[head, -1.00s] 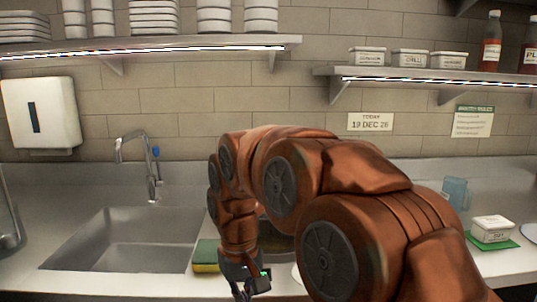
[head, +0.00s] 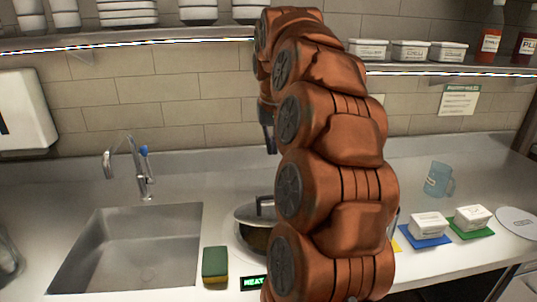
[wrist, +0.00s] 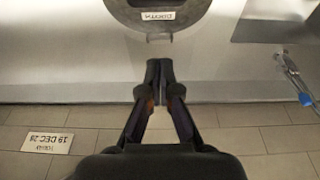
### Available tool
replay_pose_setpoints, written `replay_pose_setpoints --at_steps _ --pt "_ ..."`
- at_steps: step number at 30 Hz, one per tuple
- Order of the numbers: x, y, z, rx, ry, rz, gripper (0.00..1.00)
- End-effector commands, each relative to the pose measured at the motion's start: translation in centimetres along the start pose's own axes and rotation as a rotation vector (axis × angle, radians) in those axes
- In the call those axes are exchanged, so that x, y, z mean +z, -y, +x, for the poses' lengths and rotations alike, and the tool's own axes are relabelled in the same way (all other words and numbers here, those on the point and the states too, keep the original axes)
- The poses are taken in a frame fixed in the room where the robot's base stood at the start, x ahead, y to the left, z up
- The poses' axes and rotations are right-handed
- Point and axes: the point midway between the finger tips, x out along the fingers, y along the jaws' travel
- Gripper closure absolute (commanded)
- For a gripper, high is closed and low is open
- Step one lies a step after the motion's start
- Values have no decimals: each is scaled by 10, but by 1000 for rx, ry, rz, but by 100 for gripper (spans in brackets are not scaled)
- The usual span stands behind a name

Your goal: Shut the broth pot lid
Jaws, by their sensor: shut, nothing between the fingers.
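The broth pot (head: 252,238) stands on the counter right of the sink, partly hidden behind my arm. A grey lid (head: 244,213) with a dark handle shows at its top; I cannot tell whether it sits fully flat. In the wrist view, the pot's round dark rim (wrist: 122,14) is cut off at the top edge, with a small, upside-down white label (wrist: 157,16). My gripper (head: 270,143) is raised above and behind the pot, before the tiled wall, pointing down. Its fingertips (wrist: 159,64) are together and empty, apart from the pot.
A sink (head: 130,245) with a tap (head: 140,170) lies left. A green-yellow sponge (head: 215,263) is beside the pot. White tubs (head: 428,226) on coloured mats and a blue cup (head: 438,180) stand right. A shelf (head: 150,35) runs above.

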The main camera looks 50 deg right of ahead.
Motion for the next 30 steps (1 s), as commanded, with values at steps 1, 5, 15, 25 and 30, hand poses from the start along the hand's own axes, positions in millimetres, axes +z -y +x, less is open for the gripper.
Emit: replay_pose_setpoints --at_steps 1,5,15,25,30 --pt "0 -1 4 0 1 1 100" --pt "1 -1 17 0 4 1 100" --pt "1 0 60 0 6 -1 100" --pt "8 1 97 -1 3 -2 100" --pt "17 2 107 -1 2 -3 100"
